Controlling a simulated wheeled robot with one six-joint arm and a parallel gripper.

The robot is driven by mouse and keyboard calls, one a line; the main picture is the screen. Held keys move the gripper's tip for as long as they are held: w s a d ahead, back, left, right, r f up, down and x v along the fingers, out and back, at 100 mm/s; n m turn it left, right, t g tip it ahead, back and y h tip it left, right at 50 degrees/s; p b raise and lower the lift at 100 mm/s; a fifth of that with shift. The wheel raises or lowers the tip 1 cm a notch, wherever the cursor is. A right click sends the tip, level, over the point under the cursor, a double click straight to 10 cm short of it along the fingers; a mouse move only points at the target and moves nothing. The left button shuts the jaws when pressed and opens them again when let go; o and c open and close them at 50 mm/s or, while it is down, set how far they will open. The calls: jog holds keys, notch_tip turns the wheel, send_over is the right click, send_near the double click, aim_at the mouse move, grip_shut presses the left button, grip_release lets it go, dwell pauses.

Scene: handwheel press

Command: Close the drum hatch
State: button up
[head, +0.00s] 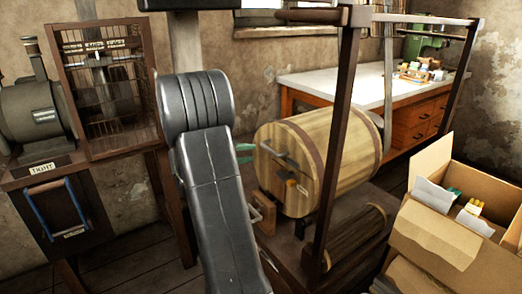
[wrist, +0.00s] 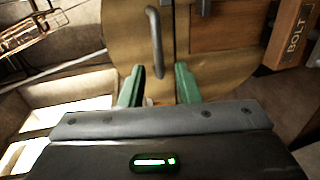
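The wooden drum (head: 337,150) lies on its side in a dark frame, its round end facing me. A bent grey metal handle (head: 274,152) is on that end. In the wrist view the handle (wrist: 156,42) stands out from pale wood (wrist: 122,35), beside a darker rectangular panel (wrist: 225,28). I cannot tell how far the hatch stands open. My gripper (wrist: 158,88) has two green fingers spread apart and empty. The handle's lower end lies between and beyond them, not gripped. In the head view my arm hides most of the gripper; a green finger shows left of the drum end.
A wooden block marked BOLT (wrist: 296,32) is at the right in the wrist view. Dark frame posts (head: 340,130) stand before the drum. A wire-fronted cabinet (head: 103,85) is left, a cardboard box (head: 440,220) right, and a white-topped bench (head: 345,80) behind.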

aim_at(269, 148)
jog(key=shift+v, duration=2.35)
jog(key=shift+d, duration=0.1)
jog(key=b+x, duration=0.1)
jog(key=x, duration=1.2)
jog(key=shift+w+d+f+b, duration=0.1)
jog(key=shift+w+d+b, duration=0.15)
jog(key=shift+d+b, duration=0.1)
jog(key=shift+a, duration=0.1)
jog(key=shift+s, duration=0.1)
